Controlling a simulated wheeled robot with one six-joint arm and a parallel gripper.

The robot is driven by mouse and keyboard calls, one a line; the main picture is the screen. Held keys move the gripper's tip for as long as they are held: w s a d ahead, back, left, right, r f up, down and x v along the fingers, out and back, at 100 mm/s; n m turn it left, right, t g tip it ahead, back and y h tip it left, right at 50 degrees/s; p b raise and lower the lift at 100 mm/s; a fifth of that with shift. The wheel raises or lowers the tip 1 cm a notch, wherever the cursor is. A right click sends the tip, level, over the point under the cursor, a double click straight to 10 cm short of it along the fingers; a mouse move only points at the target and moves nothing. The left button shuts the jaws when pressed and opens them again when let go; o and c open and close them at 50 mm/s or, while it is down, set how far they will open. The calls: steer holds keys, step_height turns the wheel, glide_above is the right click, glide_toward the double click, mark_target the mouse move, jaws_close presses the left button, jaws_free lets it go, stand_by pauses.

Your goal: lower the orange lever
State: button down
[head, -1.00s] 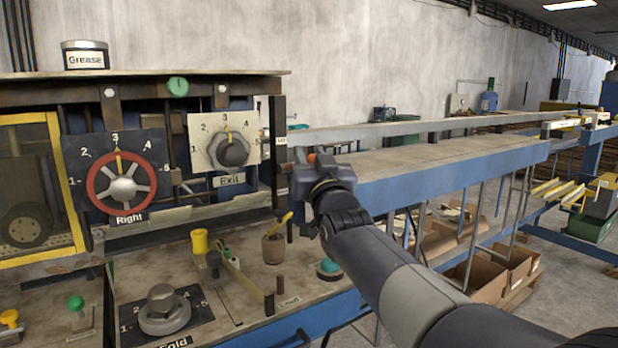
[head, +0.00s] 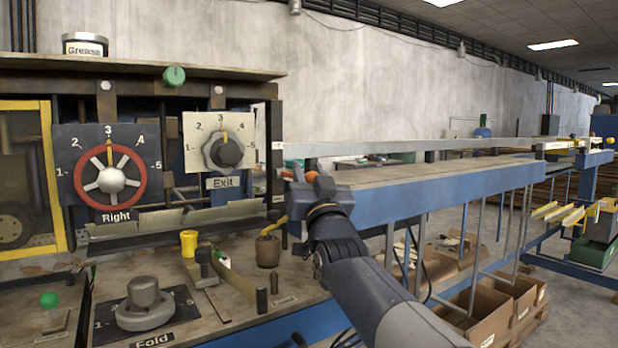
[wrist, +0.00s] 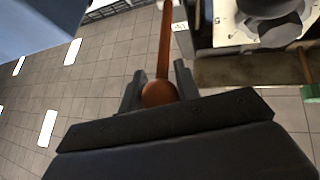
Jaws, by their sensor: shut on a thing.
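The orange lever (wrist: 165,45) is a thin rod with a round knob (wrist: 158,93) at its end. In the wrist view the knob sits between the two dark fingers of my gripper (wrist: 157,80), and the rod runs up and away from it. My gripper is shut on the lever at the knob. In the head view my gripper (head: 312,184) is right of the Exit dial, at the near end of the long blue-sided table, and a bit of the orange lever (head: 311,175) shows there. My gripper hides much of the lever in that view.
The Exit dial (head: 222,148) and the red Right wheel (head: 109,181) are on the machine at left. A brown cup (head: 267,250), a yellow cup (head: 189,242) and the Fold knob (head: 145,303) stand below. The blue-sided table (head: 430,197) extends to the right.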

steer(key=shift+f, duration=0.1)
stand_by(0.3)
steer(key=c, duration=1.1)
jaws_free()
steer(key=shift+o, duration=0.2)
steer(key=shift+s+d+f, duration=0.2)
steer(key=shift+s, duration=0.25)
steer(key=s+d+b, duration=0.1)
steer(key=s+d, duration=0.2)
steer(key=s, duration=0.8)
steer(key=shift+s+d, duration=0.15)
steer(key=shift+s, duration=0.25)
steer(key=shift+w, duration=0.15)
steer(key=w+a, duration=0.1)
steer(key=w, duration=0.2)
steer(key=w+a, duration=0.1)
steer(key=w, duration=0.3)
steer(key=w+a, duration=0.1)
steer(key=w, duration=0.2)
steer(key=shift+w+p, duration=0.35)
steer(key=shift+w, duration=0.05)
steer(key=shift+x, duration=0.9)
